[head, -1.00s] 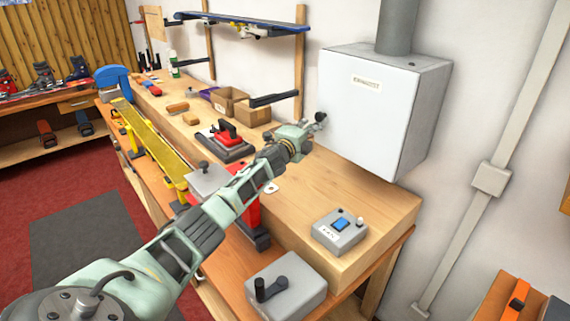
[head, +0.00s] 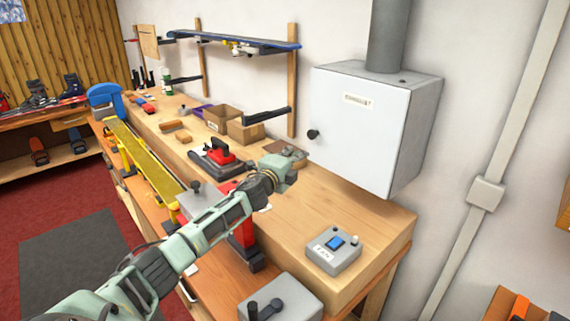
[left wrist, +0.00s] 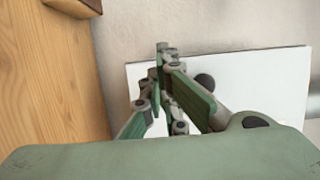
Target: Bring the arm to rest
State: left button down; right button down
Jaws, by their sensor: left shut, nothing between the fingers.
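My left arm reaches in from the lower left of the head view. Its gripper (head: 292,154) is shut and empty, above the bench top and in front of the wall, just left of the cabinet. The gripper also shows in the left wrist view (left wrist: 163,62), with its fingers together. The white metal cabinet (head: 365,120) hangs on the wall with its door shut. Its black knob (head: 313,134) is right of and above my gripper, apart from it in the head view. The knob shows in the left wrist view behind the fingers (left wrist: 205,81). My right gripper is not in view.
The wooden bench (head: 340,205) holds a grey box with a blue switch (head: 333,250), a red-handled tool (head: 220,152) and cardboard boxes (head: 245,130). A yellow-topped beam (head: 145,165) runs along its front. A rack with a blue board (head: 235,40) is on the wall behind.

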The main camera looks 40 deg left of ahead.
pick_arm(q)
jog(key=s, duration=0.6)
jog(key=shift+s+d, duration=0.2)
jog(key=shift+d, duration=0.05)
jog(key=shift+r, duration=0.1)
